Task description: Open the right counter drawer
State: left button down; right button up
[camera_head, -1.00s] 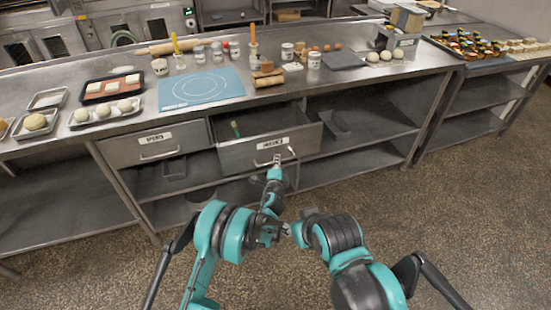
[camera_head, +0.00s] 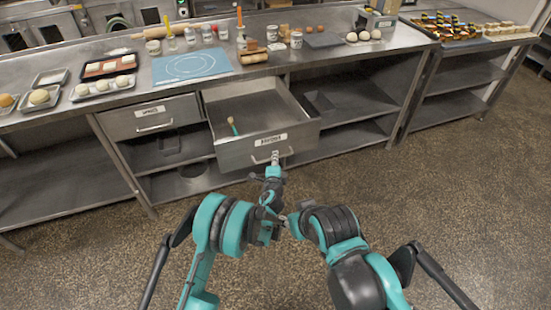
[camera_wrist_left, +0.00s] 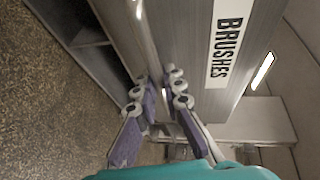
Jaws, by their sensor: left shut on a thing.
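The right counter drawer (camera_head: 238,152) is pulled well out from under the counter, and its inside shows. A brush with a green handle (camera_head: 233,126) lies in it. The drawer front has a label, which reads BRUSHES in the left wrist view (camera_wrist_left: 229,42), and a bar handle (camera_head: 262,158). My left gripper (camera_head: 275,157) is at the handle, its fingers shut on it; in the left wrist view the fingers (camera_wrist_left: 160,100) close in front of the drawer face. My right arm shows at the lower right, but its gripper's fingers cannot be made out.
The left drawer (camera_head: 150,116) is shut. The counter top (camera_head: 130,110) holds a blue mat (camera_head: 190,66), trays of dough, jars and wooden tools. Open shelves (camera_head: 350,95) lie to the right below. The speckled floor (camera_head: 420,190) in front is clear.

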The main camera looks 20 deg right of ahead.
dwell(0.3)
pick_arm(q)
jog(key=c, duration=1.9)
grip_release()
jog(key=v, duration=0.7)
jog(key=shift+s, duration=0.3)
jog(key=shift+a, duration=0.1)
